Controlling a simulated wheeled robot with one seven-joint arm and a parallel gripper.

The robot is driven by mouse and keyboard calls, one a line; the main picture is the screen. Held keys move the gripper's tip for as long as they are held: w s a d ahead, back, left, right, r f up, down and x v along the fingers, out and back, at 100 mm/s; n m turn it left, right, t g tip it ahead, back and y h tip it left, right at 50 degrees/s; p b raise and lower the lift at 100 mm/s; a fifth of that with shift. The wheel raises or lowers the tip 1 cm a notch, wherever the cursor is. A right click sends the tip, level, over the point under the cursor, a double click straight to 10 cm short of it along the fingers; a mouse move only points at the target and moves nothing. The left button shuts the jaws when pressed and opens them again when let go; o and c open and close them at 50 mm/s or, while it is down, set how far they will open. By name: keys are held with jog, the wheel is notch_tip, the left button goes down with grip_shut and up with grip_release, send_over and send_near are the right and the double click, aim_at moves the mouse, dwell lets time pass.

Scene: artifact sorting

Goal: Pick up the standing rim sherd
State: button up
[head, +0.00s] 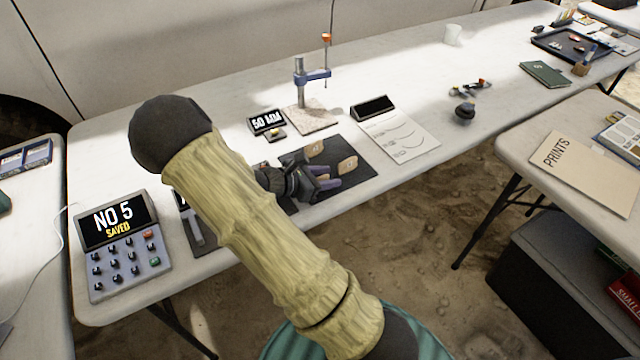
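Two tan sherds with pale marks lie on the black mat (355,181) on the long table: one at the mat's back (316,149), the other to its right (347,164). Neither clearly stands on edge, and I cannot make out a standing rim sherd; my arm and gripper hide the mat's left part. My gripper (327,177) is over the mat, just in front of the two sherds, its fingers pointing right.
Behind the mat are a "50 MM" display (266,122) and a blue-clamped stand (312,75). A keypad reading "NO 5 SAVED" (120,240) sits front left. A profile sheet (402,138) and dark round object (465,111) lie right. A second table (510,150) stands close right.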

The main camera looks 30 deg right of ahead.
aim_at(326, 175)
jog(key=shift+d, duration=0.1)
jog(key=shift+c, duration=0.5)
grip_shut()
jog(key=shift+r, duration=0.1)
notch_tip(326, 175, up, 10)
jog(key=shift+f+p, duration=0.1)
jog(key=shift+p, duration=1.05)
